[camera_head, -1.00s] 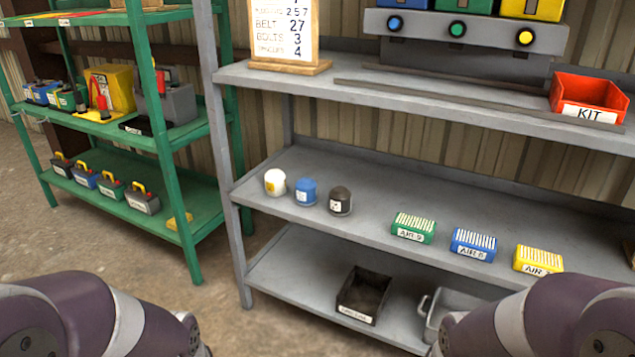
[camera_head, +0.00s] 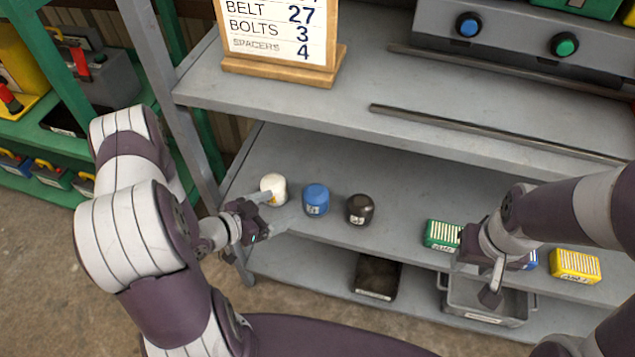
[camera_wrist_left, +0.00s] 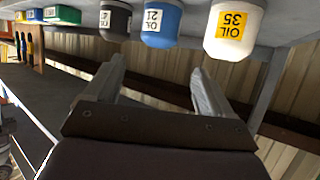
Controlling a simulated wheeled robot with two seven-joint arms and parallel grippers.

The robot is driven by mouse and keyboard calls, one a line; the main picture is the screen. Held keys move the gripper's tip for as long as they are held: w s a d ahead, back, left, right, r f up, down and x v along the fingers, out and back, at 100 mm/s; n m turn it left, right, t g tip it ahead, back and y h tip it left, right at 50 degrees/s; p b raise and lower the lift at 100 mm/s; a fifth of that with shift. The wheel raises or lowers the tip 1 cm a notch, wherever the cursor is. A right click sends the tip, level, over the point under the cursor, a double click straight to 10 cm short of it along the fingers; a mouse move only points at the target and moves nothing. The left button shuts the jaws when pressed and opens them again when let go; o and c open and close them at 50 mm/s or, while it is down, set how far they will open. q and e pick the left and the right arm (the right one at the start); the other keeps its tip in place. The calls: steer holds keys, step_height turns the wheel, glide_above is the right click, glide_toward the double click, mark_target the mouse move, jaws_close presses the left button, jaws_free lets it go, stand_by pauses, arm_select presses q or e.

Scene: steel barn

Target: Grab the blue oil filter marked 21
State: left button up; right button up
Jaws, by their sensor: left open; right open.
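The blue oil filter (camera_head: 316,200) stands upright on the grey middle shelf, between a white filter (camera_head: 273,189) and a black filter (camera_head: 360,209). In the left wrist view, upside down, the blue filter (camera_wrist_left: 162,22) has a label reading OIL 21. The white filter (camera_wrist_left: 233,30) beside it reads OIL 35, and the dark one (camera_wrist_left: 115,20) has a number I cannot read surely. My left gripper (camera_head: 284,206) is open and empty in front of the white and blue filters. My right gripper (camera_head: 492,282) is open, in front of the air filters.
Green (camera_head: 442,234) and yellow (camera_head: 575,266) air filters sit to the right; a blue one is mostly behind my right gripper. Below are a dark bin (camera_head: 377,277) and a grey bin (camera_head: 487,302). The upper shelf (camera_head: 300,90) overhangs; a grey post (camera_head: 185,125) stands left.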

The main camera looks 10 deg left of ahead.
mark_target(307, 198)
arm_select(q)
steer(key=b+x, duration=0.1)
steer(key=x, duration=0.5)
steer(key=shift+w+f, duration=0.1)
steer(key=shift+f, duration=0.1)
steer(key=shift+w+d+f, duration=0.1)
steer(key=shift+w+d, duration=0.1)
steer(key=shift+w, duration=0.05)
steer(key=b+x, duration=0.1)
steer(key=x, duration=0.4)
steer(key=shift+w+d+f, duration=0.1)
steer(key=shift+d, duration=0.15)
steer(key=shift+c, duration=0.4)
steer(key=c, duration=0.9)
